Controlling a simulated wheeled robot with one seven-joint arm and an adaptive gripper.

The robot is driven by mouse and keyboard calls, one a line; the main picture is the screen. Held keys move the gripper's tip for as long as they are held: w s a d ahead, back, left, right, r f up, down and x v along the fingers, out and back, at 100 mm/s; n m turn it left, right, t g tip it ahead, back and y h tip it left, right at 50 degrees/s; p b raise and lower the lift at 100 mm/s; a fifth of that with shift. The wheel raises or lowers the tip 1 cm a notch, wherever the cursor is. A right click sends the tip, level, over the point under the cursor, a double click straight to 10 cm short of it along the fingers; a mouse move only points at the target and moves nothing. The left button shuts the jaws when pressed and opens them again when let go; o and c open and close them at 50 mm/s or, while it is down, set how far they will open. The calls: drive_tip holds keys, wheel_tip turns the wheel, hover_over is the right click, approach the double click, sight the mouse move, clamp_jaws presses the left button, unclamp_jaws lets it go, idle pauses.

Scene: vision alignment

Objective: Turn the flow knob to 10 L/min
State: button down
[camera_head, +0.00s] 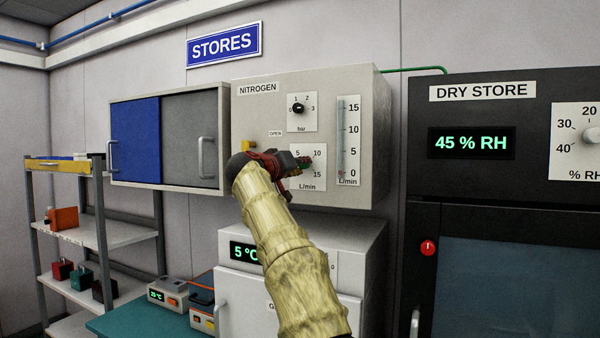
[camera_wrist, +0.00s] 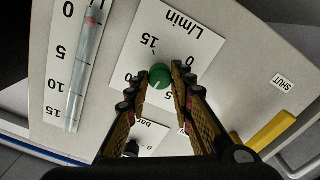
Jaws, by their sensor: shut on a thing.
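The green flow knob (camera_wrist: 159,77) sits on the white flow dial plate (camera_wrist: 190,30), which is upside down in the wrist view. My gripper (camera_wrist: 166,78) is shut on the knob, one finger on each side. A pale mark on the knob points down and slightly left in that view. In the head view my gripper (camera_head: 304,163) covers much of the flow dial plate (camera_head: 321,184). The flow tube (camera_head: 341,135) beside it has a red float (camera_wrist: 92,18) near 0.
A pressure knob (camera_head: 298,108) is above the flow dial on the nitrogen panel (camera_head: 360,95). A yellow lever (camera_wrist: 272,130) is near my gripper, with a SHUT label (camera_wrist: 283,82). The dry store (camera_head: 470,185) stands to the right, and a white cabinet (camera_head: 350,240) below.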

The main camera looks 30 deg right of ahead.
drive_tip(key=m, duration=0.1)
drive_tip(key=m+b, duration=0.1)
drive_tip(key=m, duration=0.2)
drive_tip(key=shift+w+f+b, duration=0.15)
drive_tip(key=shift+f+b, duration=0.15)
drive_tip(key=shift+m+b, duration=0.35)
drive_tip(key=shift+m, duration=1.45)
drive_tip(key=c, duration=1.8)
unclamp_jaws()
drive_tip(key=shift+o, duration=1.3)
drive_tip(key=shift+r, duration=0.2)
drive_tip(key=v, duration=1.2)
